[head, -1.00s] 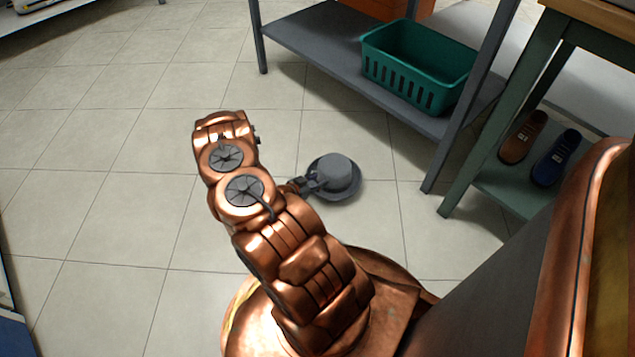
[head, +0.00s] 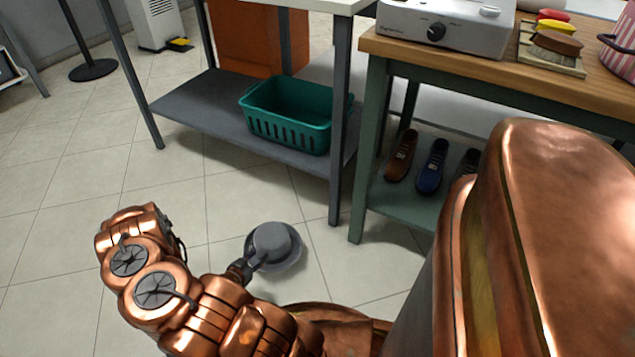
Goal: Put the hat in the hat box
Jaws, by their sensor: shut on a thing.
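The grey brimmed hat (head: 274,240) is out in front of my arm over the tiled floor, crown up. My gripper (head: 247,268) is shut on its near left brim; the fingertips are small and partly hidden. The hat's height above the floor is hard to judge. A pink-and-white striped container (head: 618,48), which looks like the hat box, stands on the wooden-topped table (head: 450,62) at the upper right. The right picture edge cuts it off, and its inside is not visible.
A grey shelf unit (head: 190,108) holds a green basket (head: 290,132). Brushes (head: 556,42) and a grey-white appliance (head: 447,27) share the tabletop. Shoes (head: 432,165) sit on the lower shelf. My copper body blocks the lower right. The floor at left is open.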

